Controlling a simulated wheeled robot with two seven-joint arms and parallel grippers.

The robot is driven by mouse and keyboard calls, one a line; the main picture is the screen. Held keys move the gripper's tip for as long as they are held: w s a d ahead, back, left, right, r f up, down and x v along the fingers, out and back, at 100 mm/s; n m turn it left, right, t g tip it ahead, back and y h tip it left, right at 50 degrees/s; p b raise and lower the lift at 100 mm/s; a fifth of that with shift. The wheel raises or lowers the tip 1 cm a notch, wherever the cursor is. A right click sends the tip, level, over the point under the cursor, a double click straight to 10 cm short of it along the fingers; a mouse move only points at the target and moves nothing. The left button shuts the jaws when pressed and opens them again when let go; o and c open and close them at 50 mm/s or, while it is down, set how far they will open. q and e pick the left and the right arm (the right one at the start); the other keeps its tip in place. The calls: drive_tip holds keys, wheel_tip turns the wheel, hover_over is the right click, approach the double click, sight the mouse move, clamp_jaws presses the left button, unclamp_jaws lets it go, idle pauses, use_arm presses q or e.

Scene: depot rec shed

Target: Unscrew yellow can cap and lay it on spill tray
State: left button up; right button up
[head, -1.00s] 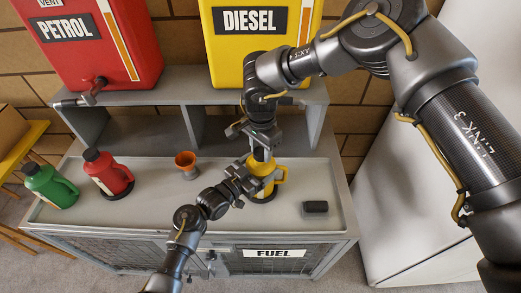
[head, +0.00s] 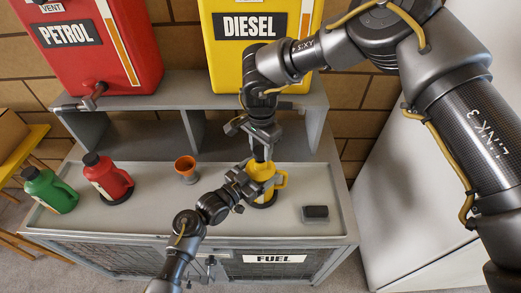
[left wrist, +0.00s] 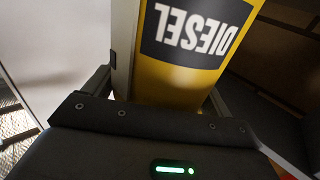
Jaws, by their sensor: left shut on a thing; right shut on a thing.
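The yellow can (head: 263,174) with a side handle stands upright on the grey spill tray (head: 150,216). My left gripper (head: 247,184) comes in from the front left and is shut on the can's body. In the left wrist view the yellow can (left wrist: 178,82), with a DIESEL label, fills the space between the fingers. My right gripper (head: 262,155) reaches down from above and is shut at the top of the can, where the cap is. The cap itself is hidden by the fingers, so I cannot tell whether it is loose.
A green can (head: 48,190), a red can (head: 107,177) and an orange cup (head: 186,168) stand on the tray to the left. A small dark block (head: 315,213) lies at the right. Red petrol (head: 90,45) and yellow diesel (head: 262,35) tanks stand behind. The tray's front middle is clear.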

drive_tip(key=shift+r, duration=1.4)
use_arm(q)
drive_tip(key=o, duration=1.8)
drive_tip(key=shift+c, duration=0.2)
drive_tip(key=shift+s, duration=0.1)
drive_tip(key=b+v, duration=0.2)
drive_tip(key=v, duration=1)
use_arm(e)
wheel_tip(320, 180, down, 2)
